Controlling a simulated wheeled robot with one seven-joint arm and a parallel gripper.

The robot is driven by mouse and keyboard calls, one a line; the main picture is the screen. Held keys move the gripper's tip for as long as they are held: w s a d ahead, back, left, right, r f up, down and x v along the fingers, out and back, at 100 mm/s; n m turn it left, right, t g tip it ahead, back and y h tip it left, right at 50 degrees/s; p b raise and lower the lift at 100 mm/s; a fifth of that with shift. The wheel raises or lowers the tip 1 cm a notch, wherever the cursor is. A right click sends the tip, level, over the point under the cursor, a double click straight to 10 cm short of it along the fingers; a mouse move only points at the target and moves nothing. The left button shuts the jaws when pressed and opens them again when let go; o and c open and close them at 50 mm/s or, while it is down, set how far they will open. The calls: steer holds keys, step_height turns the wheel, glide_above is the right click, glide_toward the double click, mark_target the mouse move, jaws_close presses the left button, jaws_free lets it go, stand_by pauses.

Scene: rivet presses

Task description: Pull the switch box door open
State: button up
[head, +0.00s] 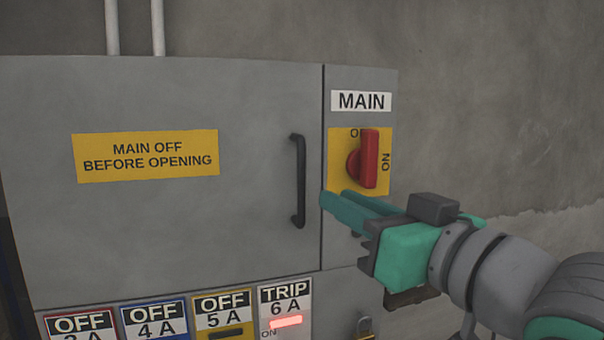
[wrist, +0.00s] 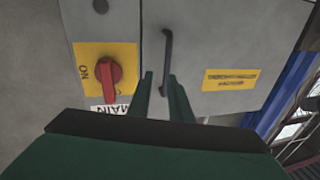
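The grey switch box door (head: 230,230) is shut, with a black vertical bar handle (head: 298,180) near its right edge. A red rotary switch (head: 369,158) on a yellow plate stands upright, pointing at the partly covered top marking, with ON at its right. My gripper (head: 333,199) is open and empty, its green fingers just right of the handle in the head view. In the wrist view, the handle (wrist: 166,55) runs ahead of the fingers, and its near end appears in the gap between them. I see no contact.
A yellow sign (head: 147,156) on the door reads MAIN OFF BEFORE OPENING. Below the door are several breaker labels (head: 226,309), one reading TRIP, and a small latch (head: 365,327). The concrete wall (head: 490,100) to the right is bare.

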mark_target(303, 175)
steer(key=shift+n, duration=0.4)
steer(key=x, duration=0.3)
steer(key=r+x, duration=0.1)
steer(key=x, duration=0.2)
steer(key=a+x, duration=0.1)
steer(key=x, duration=0.2)
steer(key=shift+a+r, duration=0.35)
steer(key=shift+s, duration=0.1)
steer(key=shift+d, duration=0.1)
jaws_close()
